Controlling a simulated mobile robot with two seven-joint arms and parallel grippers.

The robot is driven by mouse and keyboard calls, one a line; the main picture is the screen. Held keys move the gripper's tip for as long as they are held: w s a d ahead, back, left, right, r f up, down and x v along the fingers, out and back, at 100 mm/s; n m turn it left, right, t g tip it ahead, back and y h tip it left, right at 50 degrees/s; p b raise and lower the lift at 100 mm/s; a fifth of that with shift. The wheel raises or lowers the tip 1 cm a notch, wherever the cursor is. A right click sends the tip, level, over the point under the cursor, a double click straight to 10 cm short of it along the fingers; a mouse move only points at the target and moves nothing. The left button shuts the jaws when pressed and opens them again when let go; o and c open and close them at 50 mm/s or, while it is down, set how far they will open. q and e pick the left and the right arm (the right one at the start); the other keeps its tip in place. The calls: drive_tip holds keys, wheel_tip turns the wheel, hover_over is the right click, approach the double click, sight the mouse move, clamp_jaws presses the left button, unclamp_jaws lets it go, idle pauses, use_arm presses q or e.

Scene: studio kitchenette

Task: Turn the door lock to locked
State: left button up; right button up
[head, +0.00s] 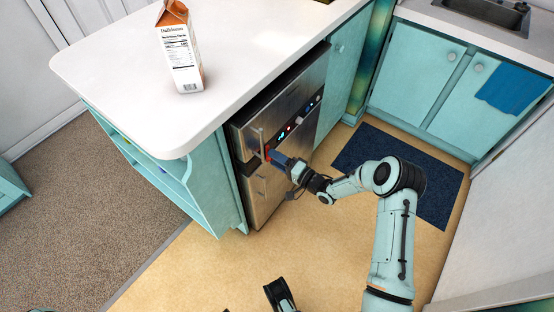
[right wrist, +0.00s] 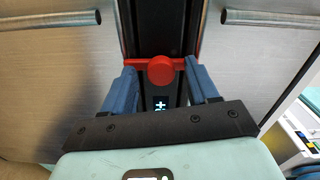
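The door lock is a red round knob on a red crossbar (right wrist: 162,69), mounted on a dark strip between two steel door panels in the right wrist view. In the head view a small bit of red (head: 267,152) shows at the appliance front (head: 262,185). My right gripper (right wrist: 161,85) has its blue fingers apart, one on each side below the knob. Whether they touch the crossbar is unclear. In the head view the right gripper (head: 275,157) is up against the appliance. A dark part at the bottom edge seems to be my left gripper (head: 280,295), mostly cut off.
A white counter (head: 110,75) overhangs the appliance, with a carton (head: 181,50) on it. Steel bar handles (right wrist: 258,17) flank the lock. Teal cabinets (head: 455,90) and a dark blue mat (head: 435,195) lie to the right. The tan floor in front is clear.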

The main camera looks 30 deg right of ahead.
use_arm(q)
drive_tip(key=shift+g, duration=0.5)
drive_tip(key=s, duration=0.1)
drive_tip(key=s+d+r+p, duration=0.1)
drive_tip(key=s+r+p, duration=0.1)
drive_tip(key=shift+s+d+r, duration=0.1)
drive_tip(key=shift+d+r, duration=0.1)
drive_tip(key=shift+d, duration=0.1)
use_arm(e)
drive_tip(key=v, duration=1.3)
drive_tip(key=shift+s, duration=0.2)
